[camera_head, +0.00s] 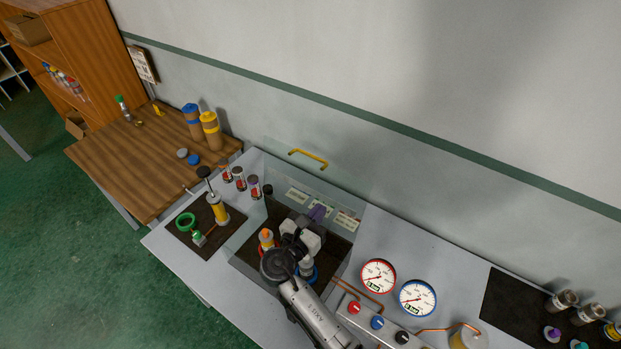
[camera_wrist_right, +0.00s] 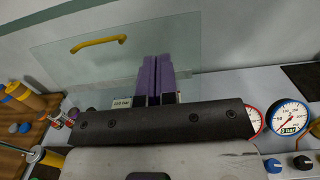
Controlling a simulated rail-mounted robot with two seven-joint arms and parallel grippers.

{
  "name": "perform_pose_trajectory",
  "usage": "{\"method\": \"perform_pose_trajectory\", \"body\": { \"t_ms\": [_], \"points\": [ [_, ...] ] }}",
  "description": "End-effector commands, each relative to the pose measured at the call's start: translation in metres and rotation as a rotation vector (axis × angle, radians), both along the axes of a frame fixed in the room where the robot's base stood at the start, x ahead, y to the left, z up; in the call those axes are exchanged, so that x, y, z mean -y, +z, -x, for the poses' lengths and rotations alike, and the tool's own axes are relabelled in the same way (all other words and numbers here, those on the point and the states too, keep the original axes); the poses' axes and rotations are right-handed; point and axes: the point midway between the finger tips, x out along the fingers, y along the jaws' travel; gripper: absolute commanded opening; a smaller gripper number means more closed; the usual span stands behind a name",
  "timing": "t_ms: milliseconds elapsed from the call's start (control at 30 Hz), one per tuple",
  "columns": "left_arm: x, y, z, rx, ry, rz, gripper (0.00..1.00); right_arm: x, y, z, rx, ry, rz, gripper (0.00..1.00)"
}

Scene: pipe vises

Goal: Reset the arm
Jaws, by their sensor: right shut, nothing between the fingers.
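My right arm (camera_head: 312,312) comes in from the bottom of the head view and reaches over the glass-walled box on the grey bench. My right gripper (camera_head: 318,213) has purple fingers, small in this view, inside or above the box. In the right wrist view the purple fingers (camera_wrist_right: 157,80) are pressed together with nothing between them. The box's glass lid (camera_head: 330,170) stands raised and carries a yellow handle (camera_head: 308,158). An orange-topped part (camera_head: 266,239) and a blue-ringed part (camera_head: 307,270) stand in the box, partly hidden by my arm. My left gripper is not in view.
A red gauge (camera_head: 378,275) and a blue gauge (camera_head: 417,298) stand right of the box, near a panel of knobs (camera_head: 377,322). A hand pump (camera_head: 218,208) stands on a dark mat at left. A wooden table (camera_head: 130,165) adjoins the bench.

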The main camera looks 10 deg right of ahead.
Motion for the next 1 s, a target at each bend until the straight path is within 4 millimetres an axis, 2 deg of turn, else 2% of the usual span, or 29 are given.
{"method": "perform_pose_trajectory", "body": {
  "t_ms": [267,367,467,600,700,767,900,967,1000],
  "points": [
    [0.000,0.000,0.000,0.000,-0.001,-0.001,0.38,-0.001,0.000,0.002,0.020,0.002,-0.024,0.00],
    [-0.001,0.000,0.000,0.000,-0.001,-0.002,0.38,-0.001,0.000,0.002,0.090,0.006,-0.108,0.00],
    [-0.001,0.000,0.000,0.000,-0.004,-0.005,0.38,0.001,-0.002,0.003,0.215,0.001,-0.266,0.00],
    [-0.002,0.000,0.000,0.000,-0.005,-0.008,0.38,0.000,-0.017,0.005,0.390,-0.031,-0.664,0.00],
    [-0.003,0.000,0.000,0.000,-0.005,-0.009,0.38,-0.004,-0.014,0.009,0.528,-0.084,-1.035,0.00],
    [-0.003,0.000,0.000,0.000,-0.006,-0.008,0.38,-0.006,-0.006,0.012,0.614,-0.138,-1.284,0.00],
    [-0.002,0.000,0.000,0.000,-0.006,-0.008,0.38,0.000,0.027,0.024,0.792,-0.327,-1.895,0.00],
    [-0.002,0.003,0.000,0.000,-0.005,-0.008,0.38,0.007,0.035,0.038,0.823,-0.438,-2.120,0.00],
    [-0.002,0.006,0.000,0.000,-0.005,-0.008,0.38,0.014,0.037,0.051,0.825,-0.518,-2.247,0.00]
  ]
}}
